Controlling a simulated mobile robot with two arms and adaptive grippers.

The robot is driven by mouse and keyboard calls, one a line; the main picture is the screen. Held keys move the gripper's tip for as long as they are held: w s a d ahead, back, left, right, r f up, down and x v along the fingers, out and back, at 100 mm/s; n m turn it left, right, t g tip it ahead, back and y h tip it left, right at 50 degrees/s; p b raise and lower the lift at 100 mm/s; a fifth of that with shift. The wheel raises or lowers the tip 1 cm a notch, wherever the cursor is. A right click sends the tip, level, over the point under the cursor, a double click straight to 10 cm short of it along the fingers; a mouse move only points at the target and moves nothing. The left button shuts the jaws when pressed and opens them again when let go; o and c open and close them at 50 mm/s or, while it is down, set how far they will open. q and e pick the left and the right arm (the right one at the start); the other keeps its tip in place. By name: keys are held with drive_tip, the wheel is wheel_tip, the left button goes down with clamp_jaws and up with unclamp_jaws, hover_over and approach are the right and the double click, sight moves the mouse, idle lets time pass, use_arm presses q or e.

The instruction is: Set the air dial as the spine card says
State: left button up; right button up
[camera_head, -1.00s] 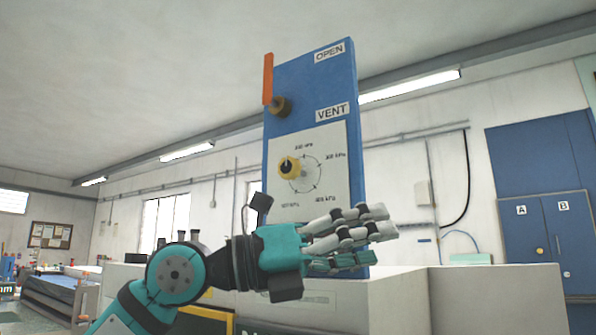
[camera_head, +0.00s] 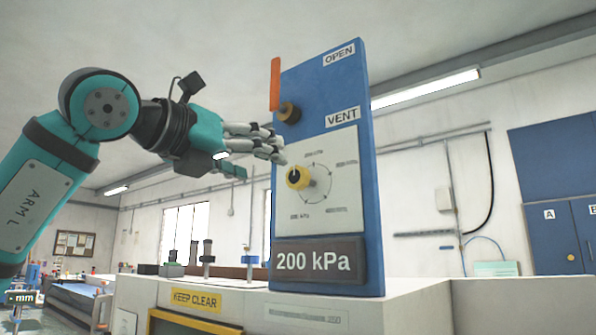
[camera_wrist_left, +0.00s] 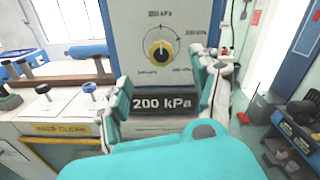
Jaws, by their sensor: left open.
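The air dial (camera_head: 298,177) is a yellow knob with a black centre on a white scale plate on a blue upright panel. It also shows in the left wrist view (camera_wrist_left: 161,50). Printed kPa values ring it, mostly too small to read. A dark display (camera_head: 318,262) below reads 200 kPa. My left gripper (camera_head: 272,150) is open, its fingers pointing right, just up and left of the dial in the head view. In the left wrist view its fingers stand either side of the display, below the dial. No spine card is recognisable. My right gripper is not in view.
An orange lever (camera_head: 275,84) sticks up at the panel's upper left, between OPEN and VENT labels. Blue cabinets (camera_head: 565,225) are far right.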

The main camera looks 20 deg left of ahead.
sight(294, 175)
use_arm(q)
drive_tip(key=p+x, duration=0.3)
drive_tip(key=x, duration=0.8)
drive_tip(key=c, duration=1.2)
